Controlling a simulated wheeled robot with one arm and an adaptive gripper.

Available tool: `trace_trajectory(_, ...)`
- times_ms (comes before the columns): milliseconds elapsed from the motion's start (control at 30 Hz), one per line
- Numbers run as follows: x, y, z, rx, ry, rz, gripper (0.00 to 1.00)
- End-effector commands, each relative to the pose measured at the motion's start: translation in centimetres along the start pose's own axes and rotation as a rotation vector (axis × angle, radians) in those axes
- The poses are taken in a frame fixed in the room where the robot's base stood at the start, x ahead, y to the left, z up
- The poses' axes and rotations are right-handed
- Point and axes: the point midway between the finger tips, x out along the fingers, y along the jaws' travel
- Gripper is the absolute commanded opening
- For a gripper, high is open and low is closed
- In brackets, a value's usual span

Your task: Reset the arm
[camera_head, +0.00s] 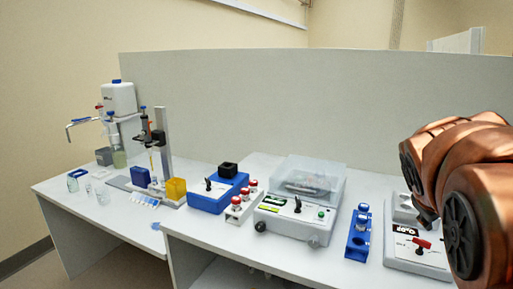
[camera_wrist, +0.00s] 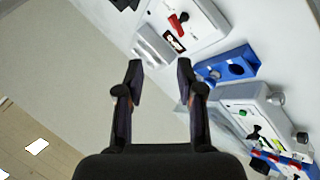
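My gripper (camera_wrist: 160,82) shows in the wrist view with its two black fingers spread apart and nothing between them. It is open and empty, held above the bench near the partition. In the head view my copper-coloured arm fills the right side, and my gripper's fingers cannot be made out there.
The white bench (camera_head: 150,235) stands against a grey partition (camera_head: 260,105). On it are a clear-lidded device (camera_head: 290,230), a blue rack (camera_head: 357,245), a blue box device (camera_head: 205,202), and a white device with a red switch (camera_head: 400,255), close by my arm. Glassware stands at left.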

Motion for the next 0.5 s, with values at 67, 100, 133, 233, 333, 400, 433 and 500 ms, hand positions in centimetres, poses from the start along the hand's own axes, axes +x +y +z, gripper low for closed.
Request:
trace_trajectory(67,-1.5,-3.9,2.4,0.047,-0.057,-0.117,0.37)
trace_trajectory(100,-2.0,-5.9,3.5,0.071,-0.087,-0.172,0.37)
trace_trajectory(133,-2.5,-7.4,4.5,0.084,-0.113,-0.213,0.37)
trace_trajectory(233,-4.4,-12.2,7.8,0.124,-0.201,-0.337,0.37)
trace_trajectory(333,-6.8,-16.7,11.3,0.145,-0.302,-0.451,0.37)
trace_trajectory(400,-8.6,-19.3,13.7,0.152,-0.372,-0.516,0.37)
trace_trajectory(433,-9.3,-20.2,14.6,0.153,-0.400,-0.541,0.37)
trace_trajectory(500,-10.8,-22.1,16.5,0.153,-0.456,-0.587,0.37)
